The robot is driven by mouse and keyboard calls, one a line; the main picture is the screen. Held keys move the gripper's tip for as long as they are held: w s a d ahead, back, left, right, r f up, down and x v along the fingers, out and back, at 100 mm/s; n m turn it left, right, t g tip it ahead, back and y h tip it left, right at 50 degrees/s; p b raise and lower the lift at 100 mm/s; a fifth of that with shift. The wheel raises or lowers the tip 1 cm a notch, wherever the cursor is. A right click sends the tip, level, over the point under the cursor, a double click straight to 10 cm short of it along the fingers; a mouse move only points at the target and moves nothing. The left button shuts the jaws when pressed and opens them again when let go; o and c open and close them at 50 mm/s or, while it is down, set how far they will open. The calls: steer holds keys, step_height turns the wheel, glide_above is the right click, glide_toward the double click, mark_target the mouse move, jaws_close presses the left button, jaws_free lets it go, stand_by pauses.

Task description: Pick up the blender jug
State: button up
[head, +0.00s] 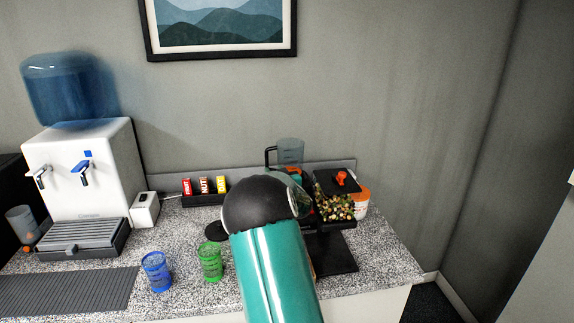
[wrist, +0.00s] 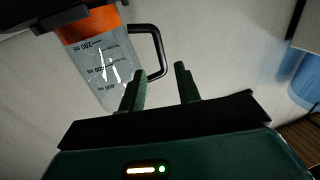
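The blender jug (head: 291,152) is clear grey with a black handle on its left, and stands at the back of the counter near the wall. My arm hides its lower part in the head view. In the wrist view the jug (wrist: 97,65) appears upside down at the upper left, with measuring marks, an orange band and its black handle (wrist: 158,45) pointing right. My gripper (wrist: 161,70) is open and empty, its two dark green fingers apart. The handle's curved end shows between and just beyond the fingertips; contact cannot be told. The head view hides the gripper behind my arm.
A black stand with a tray of small colourful items (head: 337,208) and a white-and-orange tub (head: 361,201) are right of the jug. A snack-bar box (head: 204,200), green cup (head: 210,262), blue cup (head: 156,271) and water dispenser (head: 84,172) are left. The wall is close behind.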

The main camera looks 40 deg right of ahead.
mark_target(267, 160)
steer(key=x, duration=0.9)
steer(key=shift+w+d, duration=0.1)
steer(key=shift+w, duration=0.2)
steer(key=shift+c, duration=0.2)
jaws_close()
